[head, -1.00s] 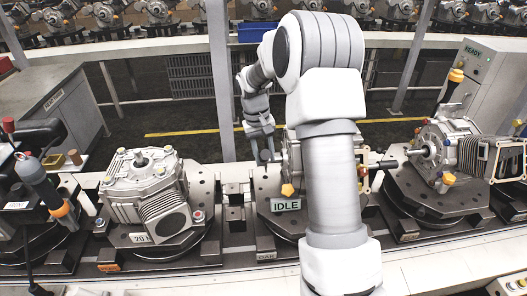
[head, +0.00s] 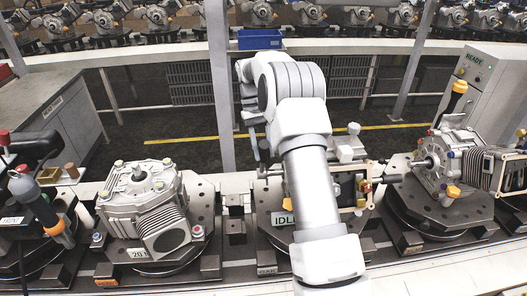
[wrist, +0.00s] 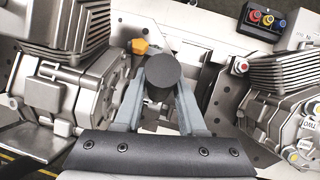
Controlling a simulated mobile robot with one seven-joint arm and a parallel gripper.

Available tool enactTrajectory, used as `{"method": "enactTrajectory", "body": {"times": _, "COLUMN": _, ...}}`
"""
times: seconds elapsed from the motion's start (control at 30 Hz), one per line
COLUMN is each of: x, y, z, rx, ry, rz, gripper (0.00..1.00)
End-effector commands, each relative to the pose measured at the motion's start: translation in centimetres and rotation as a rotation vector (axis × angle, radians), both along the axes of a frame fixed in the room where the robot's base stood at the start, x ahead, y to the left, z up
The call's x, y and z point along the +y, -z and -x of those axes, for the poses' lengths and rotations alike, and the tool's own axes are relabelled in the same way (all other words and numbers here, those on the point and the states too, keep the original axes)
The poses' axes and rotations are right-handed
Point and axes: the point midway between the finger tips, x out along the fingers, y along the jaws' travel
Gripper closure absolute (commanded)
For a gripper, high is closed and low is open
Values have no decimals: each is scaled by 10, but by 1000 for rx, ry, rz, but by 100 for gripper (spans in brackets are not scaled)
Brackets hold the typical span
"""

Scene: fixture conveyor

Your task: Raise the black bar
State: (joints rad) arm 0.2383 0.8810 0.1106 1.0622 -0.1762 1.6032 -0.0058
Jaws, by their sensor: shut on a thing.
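The black bar (wrist: 163,73) shows in the wrist view as a dark round end between my two grey fingers. My gripper (wrist: 160,94) is shut on it. Most of the bar's length is hidden behind its own end in that view. In the head view, my gripper (head: 253,122) is over the left part of the middle station, partly behind my arm. The bar is small and hard to make out there.
A grey gearbox (head: 145,205) sits on the left station, and another (head: 447,160) on the right station. A blue bin (head: 260,39) stands at the back. My arm covers much of the middle station.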

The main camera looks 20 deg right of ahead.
Motion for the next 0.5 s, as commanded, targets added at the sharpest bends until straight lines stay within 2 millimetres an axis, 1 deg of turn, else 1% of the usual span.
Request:
{"method": "enactTrajectory", "body": {"times": 0.43, "x": 0, "y": 1, "z": 1, "rx": 11, "ry": 0, "rz": -2, "gripper": 100}}
{"method": "enactTrajectory", "body": {"times": 0.47, "x": 0, "y": 1, "z": 1, "rx": 11, "ry": 0, "rz": -2, "gripper": 57}}
{"method": "enactTrajectory", "body": {"times": 0.5, "x": 0, "y": 1, "z": 1, "rx": 11, "ry": 0, "rz": -2, "gripper": 50}}
